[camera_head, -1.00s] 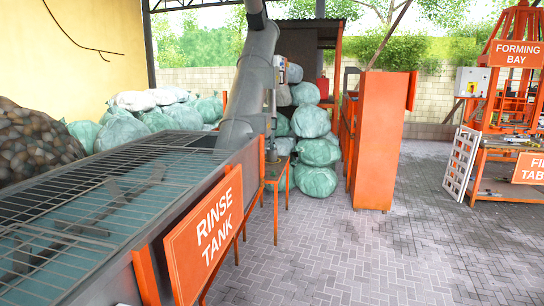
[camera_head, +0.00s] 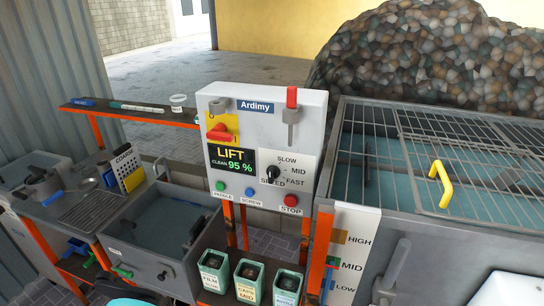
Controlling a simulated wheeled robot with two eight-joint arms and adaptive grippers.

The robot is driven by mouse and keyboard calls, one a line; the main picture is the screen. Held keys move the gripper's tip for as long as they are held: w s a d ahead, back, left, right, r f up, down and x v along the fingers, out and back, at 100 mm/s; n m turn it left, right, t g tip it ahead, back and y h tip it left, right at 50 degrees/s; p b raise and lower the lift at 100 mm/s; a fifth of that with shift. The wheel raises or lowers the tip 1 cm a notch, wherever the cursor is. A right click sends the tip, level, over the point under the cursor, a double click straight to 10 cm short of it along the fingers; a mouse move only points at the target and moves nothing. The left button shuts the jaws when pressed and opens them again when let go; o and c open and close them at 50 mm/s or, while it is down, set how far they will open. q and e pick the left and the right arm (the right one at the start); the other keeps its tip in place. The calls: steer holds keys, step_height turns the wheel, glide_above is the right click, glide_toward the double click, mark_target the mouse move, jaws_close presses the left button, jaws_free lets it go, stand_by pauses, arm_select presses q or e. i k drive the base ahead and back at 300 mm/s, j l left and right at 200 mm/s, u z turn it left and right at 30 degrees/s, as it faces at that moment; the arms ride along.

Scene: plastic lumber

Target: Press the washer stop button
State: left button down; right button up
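The grey control panel (camera_head: 262,150) stands upright near the middle of the head view. Its red stop button (camera_head: 291,200) is at the lower right, above a label reading STOP. A green button (camera_head: 220,186) and a blue button (camera_head: 249,192) sit to its left. The display (camera_head: 231,161) reads LIFT, CLEAN 95 %. A black speed knob (camera_head: 272,172) and a red rotary switch (camera_head: 219,133) are above the buttons. Neither of my grippers is in view.
A grated tank (camera_head: 440,235) with a yellow handle (camera_head: 440,184) stands at the right. A water basin (camera_head: 165,230) and a counter with tools (camera_head: 80,195) are at the left. Several green bins (camera_head: 249,282) stand below the panel. A dark heap (camera_head: 420,65) lies behind.

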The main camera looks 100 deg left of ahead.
mark_target(290, 201)
steer(key=k+u, duration=0.1)
steer(key=u, duration=0.35)
steer(key=k+l+u, duration=0.1)
steer(key=u, duration=0.35)
steer(key=k+u, duration=0.1)
steer(key=u, duration=2.1)
